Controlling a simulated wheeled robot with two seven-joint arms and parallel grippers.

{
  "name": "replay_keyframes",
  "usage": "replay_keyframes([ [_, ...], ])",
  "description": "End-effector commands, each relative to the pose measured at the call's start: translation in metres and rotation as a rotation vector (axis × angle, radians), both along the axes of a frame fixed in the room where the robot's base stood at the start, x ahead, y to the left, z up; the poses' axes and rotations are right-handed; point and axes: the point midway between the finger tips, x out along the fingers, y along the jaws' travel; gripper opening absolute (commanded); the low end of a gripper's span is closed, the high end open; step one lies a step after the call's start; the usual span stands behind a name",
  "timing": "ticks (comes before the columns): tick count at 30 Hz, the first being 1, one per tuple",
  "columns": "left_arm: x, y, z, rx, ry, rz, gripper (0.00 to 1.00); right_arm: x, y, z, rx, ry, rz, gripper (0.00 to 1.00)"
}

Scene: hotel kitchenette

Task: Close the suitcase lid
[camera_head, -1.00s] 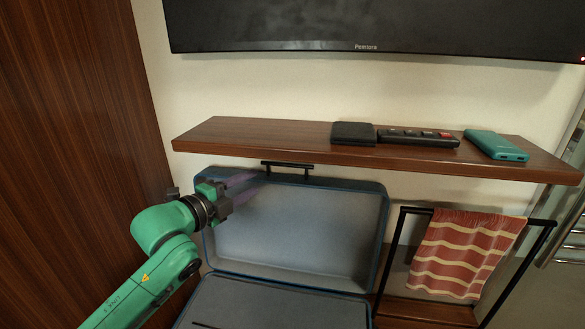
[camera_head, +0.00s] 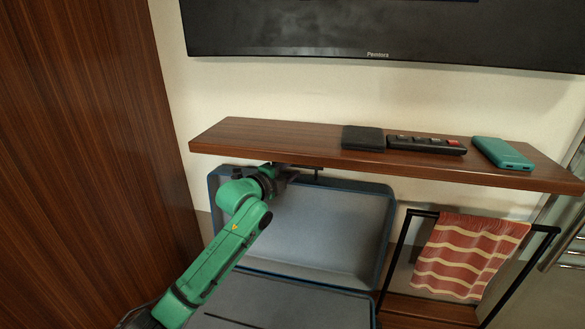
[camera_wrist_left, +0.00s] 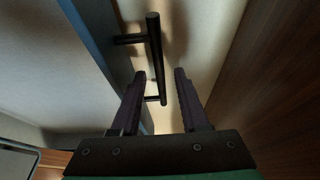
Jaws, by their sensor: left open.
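The suitcase stands open, its blue-edged lid (camera_head: 330,225) raised and leaning back under the shelf. Its grey-lined base (camera_head: 285,300) lies flat in front. A black bar handle (camera_head: 316,170) is on the lid's top edge; it also shows in the left wrist view (camera_wrist_left: 155,55), with the lid's blue edge (camera_wrist_left: 100,45) to its left. My left gripper (camera_head: 288,176) is at the lid's top edge by the handle. In the left wrist view its fingers (camera_wrist_left: 160,73) are open, with the bar lying between or just beyond the tips; contact cannot be told. My right gripper is not in view.
A wooden shelf (camera_head: 260,137) overhangs closely above the lid, bearing a dark wallet-like item (camera_head: 363,137), a black remote-like strip (camera_head: 426,145) and a teal box (camera_head: 502,153). A rack with a striped towel (camera_head: 468,255) stands right. A wood panel (camera_head: 90,150) is left.

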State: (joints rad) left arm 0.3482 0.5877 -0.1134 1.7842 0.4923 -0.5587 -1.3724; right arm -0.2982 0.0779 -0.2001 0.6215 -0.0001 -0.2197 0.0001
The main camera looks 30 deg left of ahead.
Motion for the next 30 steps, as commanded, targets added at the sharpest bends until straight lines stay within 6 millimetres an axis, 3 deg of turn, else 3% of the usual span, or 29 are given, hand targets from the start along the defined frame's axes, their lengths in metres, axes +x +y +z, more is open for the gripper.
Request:
replay_keyframes([
  [1,-0.0002,0.0002,-0.0001,0.0,0.0,0.0,0.41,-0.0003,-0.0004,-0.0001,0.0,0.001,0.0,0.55],
  [4,-0.0004,0.0004,-0.0001,0.0,0.0,0.001,0.02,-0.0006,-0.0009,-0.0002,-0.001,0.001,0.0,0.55],
  [5,-0.0003,0.0004,-0.0001,0.0,0.0,0.001,0.0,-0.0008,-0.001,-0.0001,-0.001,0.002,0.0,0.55],
  [30,-0.0006,0.0009,-0.0005,0.0,0.001,0.002,0.0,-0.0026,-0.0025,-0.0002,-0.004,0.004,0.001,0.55],
])
